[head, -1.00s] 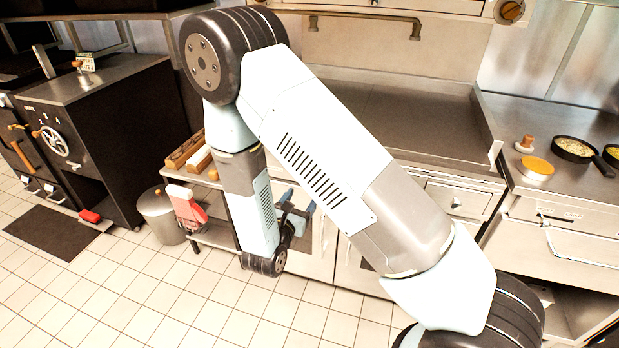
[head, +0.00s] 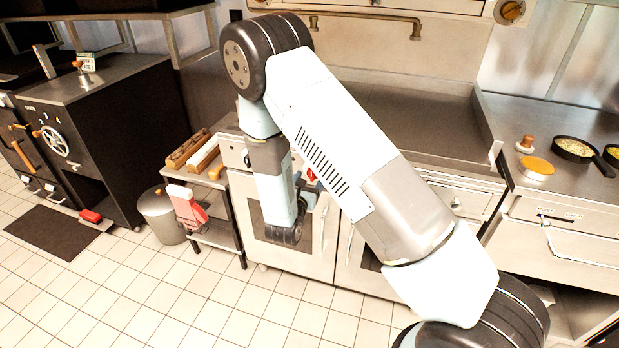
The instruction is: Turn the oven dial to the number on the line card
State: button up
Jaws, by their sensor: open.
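My gripper (head: 306,194) is in front of the pale oven (head: 320,250), below the griddle top, and is partly hidden behind my own arm. Its blue-grey fingers look apart. A red knob (head: 311,174), possibly the oven dial, shows just above the fingers; I cannot tell whether they touch it. Its numbers are too small to read.
A low cart (head: 218,236) with wooden blocks stands left of the oven, beside a grey pot (head: 160,214). Pans and a brown-knobbed press (head: 526,145) stand on the right counter.

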jog(key=shift+x, duration=1)
jog(key=shift+c, duration=0.4)
jog(key=c, duration=0.9)
jog(key=shift+c, duration=0.2)
